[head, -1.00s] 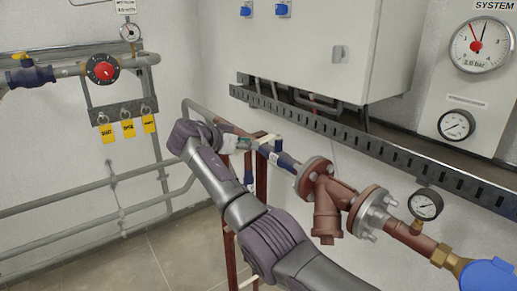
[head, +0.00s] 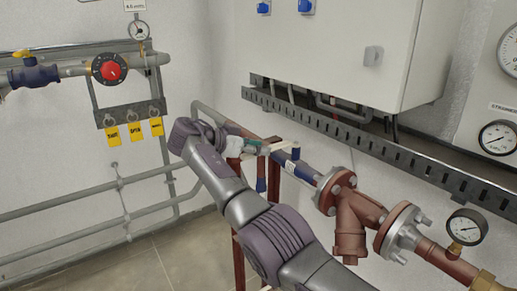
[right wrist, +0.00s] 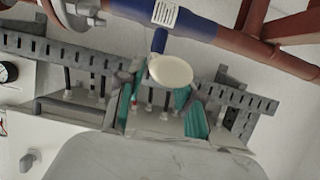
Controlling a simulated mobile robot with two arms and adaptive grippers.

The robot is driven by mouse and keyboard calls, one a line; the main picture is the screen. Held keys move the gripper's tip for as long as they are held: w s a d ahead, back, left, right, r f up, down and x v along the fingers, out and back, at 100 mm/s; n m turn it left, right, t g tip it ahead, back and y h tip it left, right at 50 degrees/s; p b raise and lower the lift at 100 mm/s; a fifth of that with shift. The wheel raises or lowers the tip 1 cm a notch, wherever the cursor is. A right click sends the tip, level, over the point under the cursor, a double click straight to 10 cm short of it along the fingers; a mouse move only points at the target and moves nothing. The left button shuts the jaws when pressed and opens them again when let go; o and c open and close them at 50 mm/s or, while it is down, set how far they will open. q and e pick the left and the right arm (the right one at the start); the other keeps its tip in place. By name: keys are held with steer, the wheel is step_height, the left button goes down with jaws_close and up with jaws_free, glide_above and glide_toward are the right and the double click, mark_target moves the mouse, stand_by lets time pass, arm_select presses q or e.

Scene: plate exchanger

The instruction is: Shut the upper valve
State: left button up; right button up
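A valve with a blue body (head: 300,170) sits on the red-brown pipe, left of the flanged strainer. A pale handle (head: 283,146) shows above it. In the right wrist view, the blue body (right wrist: 200,24) carries a blue stem with a cream, rounded handle end (right wrist: 170,71). My right gripper (head: 250,147) is beside the handle, on its left. In the right wrist view, the teal fingers of my right gripper (right wrist: 162,105) stand apart, with the handle end at the gap between them. I cannot tell whether they touch it. My left gripper is not in view.
A grey slotted tray (head: 350,135) and a cabinet (head: 350,45) are behind the pipe. The flanged strainer (head: 352,215) and a gauge (head: 466,227) are to the right. A yellow-handled valve (head: 35,75) and yellow tags (head: 135,131) are on the left. A red stand supports the pipe.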

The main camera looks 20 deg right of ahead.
steer(key=shift+o, duration=0.7)
steer(key=shift+f, duration=0.1)
steer(key=shift+a, duration=0.2)
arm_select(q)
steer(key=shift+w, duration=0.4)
arm_select(e)
steer(key=v, duration=0.7)
